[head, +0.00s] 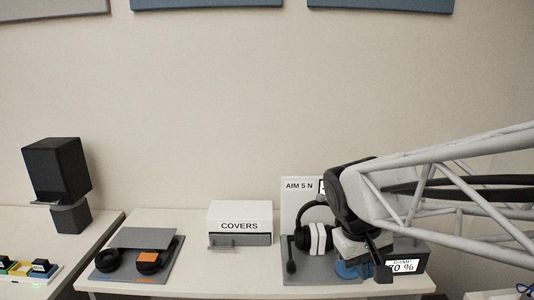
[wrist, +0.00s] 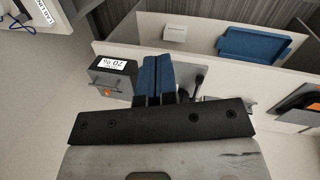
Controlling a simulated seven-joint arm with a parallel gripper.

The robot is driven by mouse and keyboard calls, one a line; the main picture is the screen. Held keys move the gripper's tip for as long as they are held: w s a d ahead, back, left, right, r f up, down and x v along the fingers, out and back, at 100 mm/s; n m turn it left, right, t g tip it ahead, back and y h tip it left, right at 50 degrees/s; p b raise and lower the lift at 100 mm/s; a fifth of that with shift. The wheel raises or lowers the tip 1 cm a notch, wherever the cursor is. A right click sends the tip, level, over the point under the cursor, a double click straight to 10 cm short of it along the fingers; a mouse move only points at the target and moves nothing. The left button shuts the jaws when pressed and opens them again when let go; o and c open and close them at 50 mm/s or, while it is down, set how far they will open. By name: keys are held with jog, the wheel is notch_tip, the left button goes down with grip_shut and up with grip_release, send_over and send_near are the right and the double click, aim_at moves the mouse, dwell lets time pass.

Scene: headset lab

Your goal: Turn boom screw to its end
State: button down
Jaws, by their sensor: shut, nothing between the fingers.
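The headset (head: 304,222) stands at a grey station on the table in the head view, with a black band and white parts at the earcup. Its dark boom (head: 291,254) hangs down at the left. My gripper has blue fingers, low beside the headset in the head view (head: 349,270). In the wrist view the fingers (wrist: 158,62) lie side by side, shut and empty. I cannot make out the boom screw; my arm and fingers hide part of the headset's right side. I cannot tell whether the fingertips touch anything.
A dark box with a "70 %" display (head: 402,266) stands close right of my gripper; it also shows in the wrist view (wrist: 112,77). A white sign (head: 298,187) reads "AIM 5 N". A COVERS box (head: 240,222) and a tray with ear cushions (head: 165,268) stand left.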

jog(key=w+a+f+n+g+h, duration=0.1)
jog(key=w+a+f+n+h, duration=0.15)
jog(key=w, duration=0.65)
jog(key=w+a+f+n+g+h, duration=0.1)
jog(key=w+a+f+h, duration=0.15)
jog(key=w, duration=0.75)
jog(key=w+a+f+n+g+h, duration=0.1)
jog(key=w+a+f+n+h, duration=0.2)
jog(key=w, duration=0.6)
jog(key=w+a+f+n+t+h, duration=0.1)
jog(key=w+a+f+h, duration=0.2)
jog(key=w+a+f, duration=0.3)
jog(key=w+a+f+n+t+h, duration=0.2)
jog(key=w+a+f+h, duration=0.2)
jog(key=w+a+f, duration=0.3)
jog(key=w+f, duration=0.3)
jog(key=f, duration=0.2)
jog(key=shift+a+f+h, duration=0.25)
jog(key=shift+f+h, duration=0.05)
jog(key=shift+d, duration=0.1)
